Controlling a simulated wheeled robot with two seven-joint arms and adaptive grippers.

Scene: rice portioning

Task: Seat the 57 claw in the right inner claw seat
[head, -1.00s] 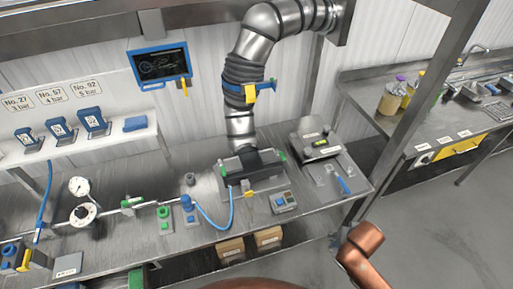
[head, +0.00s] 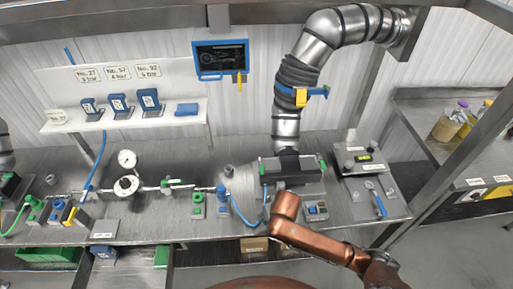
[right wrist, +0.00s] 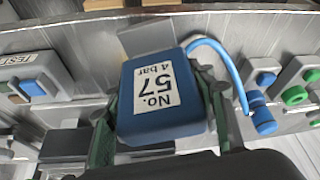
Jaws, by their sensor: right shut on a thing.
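My right gripper (right wrist: 160,110) is shut on a blue block, the 57 claw (right wrist: 190,118), labelled "No. 57 4 bar". The label reads upside down in the right wrist view, with a green finger on each side of the block. In the head view my copper right arm comes in from the lower right and ends in front of the bench machine; the gripper and claw are hidden behind it. The machine (head: 305,176) has a dark top and green ends. I cannot make out the right inner claw seat. My left gripper is not in view.
Several blue claws (head: 120,104) stand on the white shelf (head: 180,120). A blue hose (head: 245,222) and blue valve (head: 222,200) stand left of the machine. A small button box (head: 316,210) is in front of it.

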